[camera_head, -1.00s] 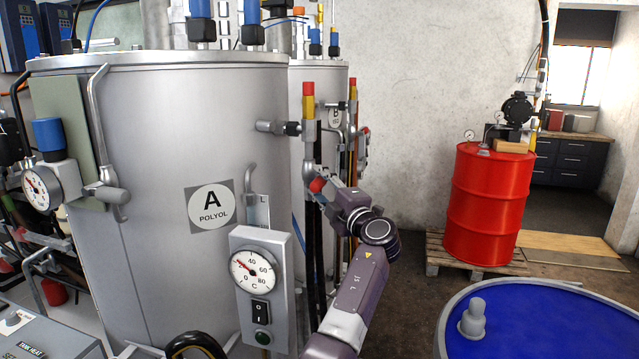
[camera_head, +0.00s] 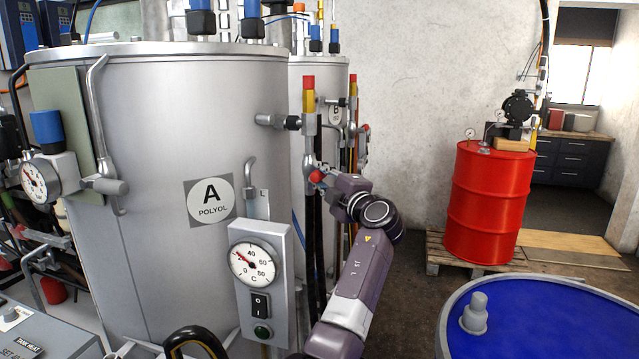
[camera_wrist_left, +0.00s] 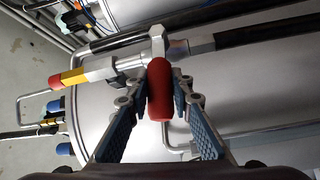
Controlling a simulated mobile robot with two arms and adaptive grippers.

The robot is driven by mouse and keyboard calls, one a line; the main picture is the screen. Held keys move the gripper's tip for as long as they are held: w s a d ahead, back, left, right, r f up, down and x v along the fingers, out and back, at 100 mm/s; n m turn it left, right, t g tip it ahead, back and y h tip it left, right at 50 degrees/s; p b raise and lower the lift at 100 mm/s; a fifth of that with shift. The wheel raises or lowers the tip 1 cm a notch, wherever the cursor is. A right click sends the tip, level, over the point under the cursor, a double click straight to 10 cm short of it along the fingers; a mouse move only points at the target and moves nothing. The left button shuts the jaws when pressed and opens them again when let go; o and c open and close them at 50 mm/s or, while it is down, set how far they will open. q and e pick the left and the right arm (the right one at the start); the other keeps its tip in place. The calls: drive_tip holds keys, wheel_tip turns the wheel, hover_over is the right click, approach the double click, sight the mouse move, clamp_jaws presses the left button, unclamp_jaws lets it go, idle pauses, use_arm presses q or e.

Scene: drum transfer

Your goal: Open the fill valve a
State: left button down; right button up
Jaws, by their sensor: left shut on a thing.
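Tank A (camera_head: 150,130), a grey drum labelled "A POLYOL", stands at the left in the head view. Beside its right side is a vertical pipe fitting with a red and yellow top (camera_head: 309,97). Low on that fitting is the red valve handle (camera_head: 316,177). My left gripper (camera_head: 325,176) comes in from the lower right at that handle. In the left wrist view the red handle (camera_wrist_left: 160,92) lies between the two fingers of my left gripper (camera_wrist_left: 161,104), which is shut on it. The valve body behind the handle is partly hidden. My right gripper is not in view.
A gauge and switch box (camera_head: 262,280) stands close left of my left arm. Tank B (camera_head: 325,75) and its pipes are behind. A blue-topped drum (camera_head: 560,315) is at the lower right, and a red drum (camera_head: 490,205) stands on a pallet farther back.

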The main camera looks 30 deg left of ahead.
use_arm(q)
drive_tip(key=shift+r+h, duration=0.1)
drive_tip(key=shift+h, duration=0.2)
drive_tip(key=shift+w+r+m, duration=0.1)
drive_tip(key=shift+r+m, duration=0.2)
drive_tip(key=shift+m, duration=0.1)
drive_tip(key=shift+w+r+m+g+h, duration=0.1)
drive_tip(key=shift+r+m+g+h, duration=0.4)
drive_tip(key=shift+r+h, duration=0.15)
drive_tip(key=p, duration=0.1)
drive_tip(key=r+m+h+p, duration=0.1)
drive_tip(key=p, duration=0.1)
drive_tip(key=shift+w+r+g, duration=0.15)
drive_tip(key=shift+w+g, duration=0.1)
drive_tip(key=shift+g, duration=0.15)
drive_tip(key=shift+w+a+r+m+g+h+p, duration=0.2)
drive_tip(key=shift+m+g+p, duration=0.25)
drive_tip(key=shift+p, duration=0.55)
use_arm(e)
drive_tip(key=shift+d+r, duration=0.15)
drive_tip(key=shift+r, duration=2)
use_arm(q)
drive_tip(key=shift+f, duration=0.1)
drive_tip(key=c, duration=1.7)
unclamp_jaws()
drive_tip(key=shift+d, duration=0.1)
drive_tip(key=v, duration=1.2)
